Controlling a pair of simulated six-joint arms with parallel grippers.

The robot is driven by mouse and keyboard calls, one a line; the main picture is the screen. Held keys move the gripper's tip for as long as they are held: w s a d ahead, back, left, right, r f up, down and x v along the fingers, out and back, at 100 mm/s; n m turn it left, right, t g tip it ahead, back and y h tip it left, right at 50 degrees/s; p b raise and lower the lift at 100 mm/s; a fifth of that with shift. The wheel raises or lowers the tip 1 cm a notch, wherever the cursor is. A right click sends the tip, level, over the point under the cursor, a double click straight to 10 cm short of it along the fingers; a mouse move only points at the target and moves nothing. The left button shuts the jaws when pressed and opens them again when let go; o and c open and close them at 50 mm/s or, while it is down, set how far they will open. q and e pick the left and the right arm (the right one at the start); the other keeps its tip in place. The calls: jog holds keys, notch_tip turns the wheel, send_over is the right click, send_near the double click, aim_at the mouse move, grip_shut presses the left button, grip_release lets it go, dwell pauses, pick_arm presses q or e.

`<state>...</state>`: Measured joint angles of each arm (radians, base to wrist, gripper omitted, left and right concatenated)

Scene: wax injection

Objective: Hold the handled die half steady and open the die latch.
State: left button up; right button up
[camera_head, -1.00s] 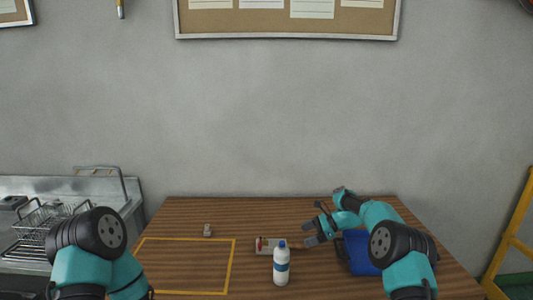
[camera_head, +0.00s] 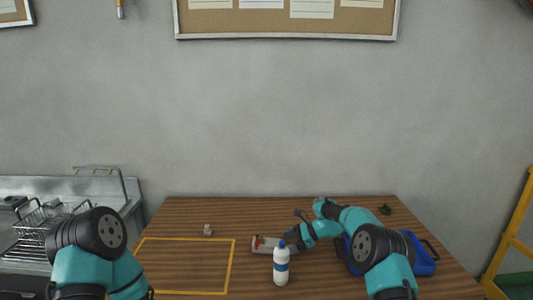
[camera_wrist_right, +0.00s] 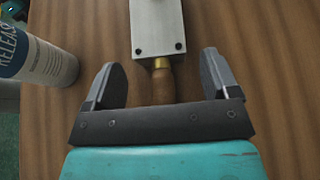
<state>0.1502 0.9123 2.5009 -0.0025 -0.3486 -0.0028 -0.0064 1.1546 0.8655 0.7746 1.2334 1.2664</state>
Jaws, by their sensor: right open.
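The die (camera_head: 264,244) lies on the table behind the bottle, a grey metal block with a red part at its left end. In the right wrist view the metal die block (camera_wrist_right: 157,28) shows with a brass collar and a wooden handle (camera_wrist_right: 162,85). My right gripper (camera_wrist_right: 158,82) is open, its two fingers on either side of the handle with gaps on both sides. In the head view the right gripper (camera_head: 292,238) is at the die's right end, partly hidden. The latch cannot be made out clearly. My left gripper is not in view; only its arm shows.
A blue tray (camera_head: 424,262) is at the right. A small grey object (camera_head: 208,230) sits behind the yellow outlined area (camera_head: 233,262). A small green item (camera_head: 385,209) lies back right.

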jog(key=shift+x, duration=0.95)
jog(key=shift+c, duration=0.4)
